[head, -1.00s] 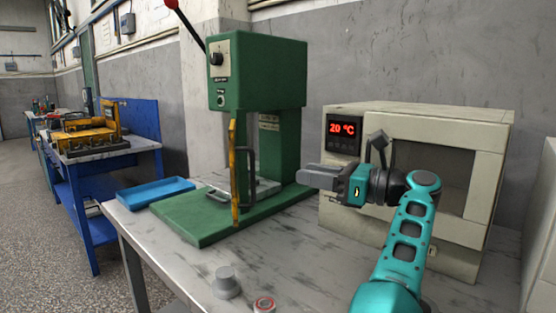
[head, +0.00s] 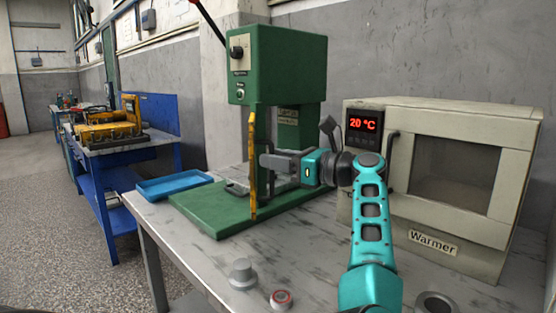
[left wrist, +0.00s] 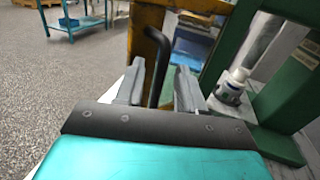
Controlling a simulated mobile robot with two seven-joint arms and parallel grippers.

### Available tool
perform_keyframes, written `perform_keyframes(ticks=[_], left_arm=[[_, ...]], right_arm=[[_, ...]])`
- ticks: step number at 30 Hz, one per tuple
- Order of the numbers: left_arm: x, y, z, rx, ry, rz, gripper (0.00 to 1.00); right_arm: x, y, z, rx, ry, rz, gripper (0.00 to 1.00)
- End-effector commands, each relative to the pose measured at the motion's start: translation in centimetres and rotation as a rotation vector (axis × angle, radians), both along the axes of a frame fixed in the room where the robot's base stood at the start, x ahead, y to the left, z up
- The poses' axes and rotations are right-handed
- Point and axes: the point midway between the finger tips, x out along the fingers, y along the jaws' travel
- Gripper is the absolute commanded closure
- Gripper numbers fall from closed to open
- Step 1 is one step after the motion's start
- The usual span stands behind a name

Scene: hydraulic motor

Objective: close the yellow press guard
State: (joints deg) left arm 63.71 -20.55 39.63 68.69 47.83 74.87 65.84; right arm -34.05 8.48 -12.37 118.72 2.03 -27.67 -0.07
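The yellow press guard (head: 252,165) is seen nearly edge-on in the head view, swung out at the front of the green press (head: 278,65). In the left wrist view the yellow frame (left wrist: 145,38) is just beyond my fingers. Its black handle (left wrist: 160,72) stands between the two fingers, with a gap visible on each side. My left gripper (head: 270,164) is level beside the guard, and its fingers are open around the handle. In the head view the gripper hides much of the handle. My right gripper is not in view.
A beige warmer (head: 433,240) stands to the right, close to my left arm. A blue tray (head: 173,186) lies left of the press. A grey knob-like part (head: 242,272) and a red-ringed part (head: 281,299) sit on the front of the table. A blue workbench (head: 95,200) is farther left.

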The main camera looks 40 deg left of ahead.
Motion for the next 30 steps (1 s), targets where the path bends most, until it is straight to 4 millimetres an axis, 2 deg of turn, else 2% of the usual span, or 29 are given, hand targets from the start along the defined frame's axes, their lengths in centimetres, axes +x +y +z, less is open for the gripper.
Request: perform_keyframes(ticks=[6, 18, 30], left_arm=[[-0.02, 0.05, 0.03, 0.000, 0.000, 0.000, 0.62], [-0.01, 0.02, 0.03, 0.001, 0.000, 0.001, 1.00], [-0.01, 0.01, 0.02, 0.001, 0.000, 0.001, 1.00]], right_arm=[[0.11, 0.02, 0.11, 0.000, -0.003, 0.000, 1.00], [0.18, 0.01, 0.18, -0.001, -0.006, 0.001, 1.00], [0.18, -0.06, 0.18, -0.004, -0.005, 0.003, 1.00]])
